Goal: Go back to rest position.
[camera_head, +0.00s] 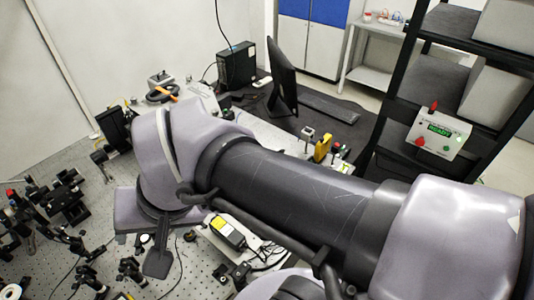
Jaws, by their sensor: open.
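My arm stretches from the lower right across the middle of the view to its wrist at the left. My gripper (158,262) shows only in part, as a dark piece below the wrist over the perforated optical table (40,160). It is open, and nothing shows held in it. The wrist hides much of the gripper and the table under it.
Several black optical mounts (62,198) stand at the left and below the gripper. A yellow-labelled box (227,231) lies beside the forearm. A monitor (283,78) and computer (237,66) stand behind. A black rack with a control box (438,134) is at the right.

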